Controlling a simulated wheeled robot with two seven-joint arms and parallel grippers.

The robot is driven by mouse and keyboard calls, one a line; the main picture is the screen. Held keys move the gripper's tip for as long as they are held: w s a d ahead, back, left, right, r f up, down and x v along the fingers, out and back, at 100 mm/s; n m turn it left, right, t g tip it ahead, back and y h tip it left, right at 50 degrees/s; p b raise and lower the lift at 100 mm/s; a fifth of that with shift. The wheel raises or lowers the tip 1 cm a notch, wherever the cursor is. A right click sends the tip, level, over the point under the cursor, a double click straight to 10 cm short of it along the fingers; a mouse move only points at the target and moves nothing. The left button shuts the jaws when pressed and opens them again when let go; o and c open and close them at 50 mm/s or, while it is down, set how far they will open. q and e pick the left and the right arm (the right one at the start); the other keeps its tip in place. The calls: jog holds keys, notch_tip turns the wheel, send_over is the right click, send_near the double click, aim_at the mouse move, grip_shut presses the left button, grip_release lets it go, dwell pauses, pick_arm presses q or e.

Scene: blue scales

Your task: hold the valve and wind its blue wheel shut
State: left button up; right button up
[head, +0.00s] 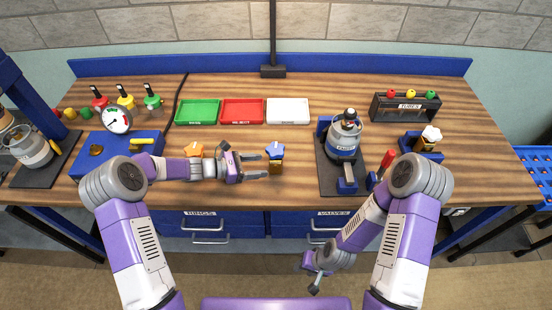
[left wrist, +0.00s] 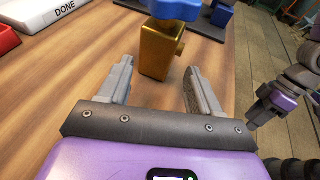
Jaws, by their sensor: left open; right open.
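The valve (head: 276,164) stands upright on the wooden bench, a brass block body with a blue wheel (head: 275,148) on top. In the left wrist view its brass body (left wrist: 157,55) is just ahead of the fingertips, and the blue wheel (left wrist: 176,8) is cut by the top edge. My left gripper (head: 262,166) is open, its fingers pointing at the valve from the left; in the left wrist view the body lies beyond the gap between the fingers (left wrist: 160,80). My right gripper (head: 313,277) is open and empty, hanging low in front of the bench, far from the valve.
Green (head: 198,112), red (head: 243,111) and white (head: 288,110) trays lie behind the valve. A grey gas cylinder (head: 344,140) stands on a dark mat to the right. An orange-topped valve (head: 195,150) is behind my left forearm. Bench around the blue-wheeled valve is clear.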

aim_at(272, 165)
pick_arm(q)
jog(key=shift+b+x, duration=0.9)
jog(key=shift+x, duration=2.1)
jog(key=shift+a, duration=0.1)
